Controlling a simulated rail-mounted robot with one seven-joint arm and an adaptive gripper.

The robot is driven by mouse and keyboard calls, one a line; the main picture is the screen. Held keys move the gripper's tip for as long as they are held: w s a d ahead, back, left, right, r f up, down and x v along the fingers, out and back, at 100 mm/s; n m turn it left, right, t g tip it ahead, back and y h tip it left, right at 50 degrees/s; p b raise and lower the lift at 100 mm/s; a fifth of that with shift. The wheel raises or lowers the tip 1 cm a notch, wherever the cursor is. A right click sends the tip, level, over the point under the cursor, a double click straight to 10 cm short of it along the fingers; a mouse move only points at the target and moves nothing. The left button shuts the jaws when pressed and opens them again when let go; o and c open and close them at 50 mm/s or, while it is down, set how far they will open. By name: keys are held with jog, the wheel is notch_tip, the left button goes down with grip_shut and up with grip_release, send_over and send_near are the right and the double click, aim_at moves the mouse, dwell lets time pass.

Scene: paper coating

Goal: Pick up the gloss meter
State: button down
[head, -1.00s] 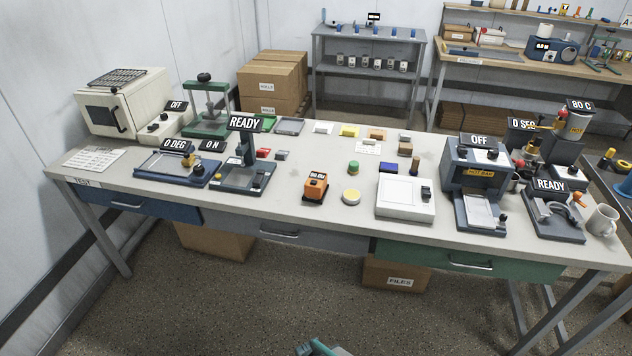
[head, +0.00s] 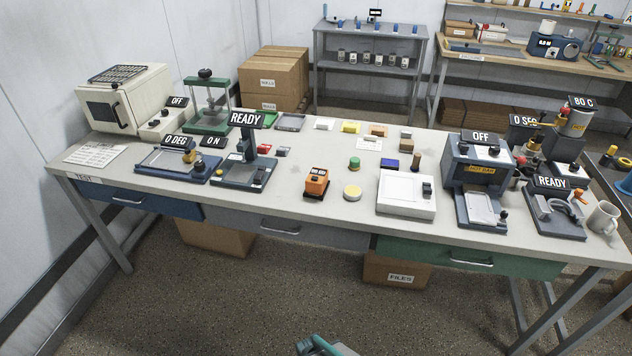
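The gloss meter appears to be the small orange box (head: 316,184) with a dark base and a small display label on top. It sits upright on the grey-white bench, near the front edge and left of a round cream disc. My gripper (head: 322,346) shows only as a small dark and teal piece at the bottom edge, well in front of and below the bench. It is far from the orange box. Its fingers cannot be made out, so I cannot tell whether it is open or shut.
The cream disc (head: 352,192) and a white flat device (head: 406,193) stand right of the orange box. A dark stand labelled READY (head: 245,172) is to its left. A green-capped piece (head: 354,163) sits behind. Bare bench surrounds the box.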

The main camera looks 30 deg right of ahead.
jog(key=c, duration=1.9)
grip_release()
jog(key=o, duration=1.8)
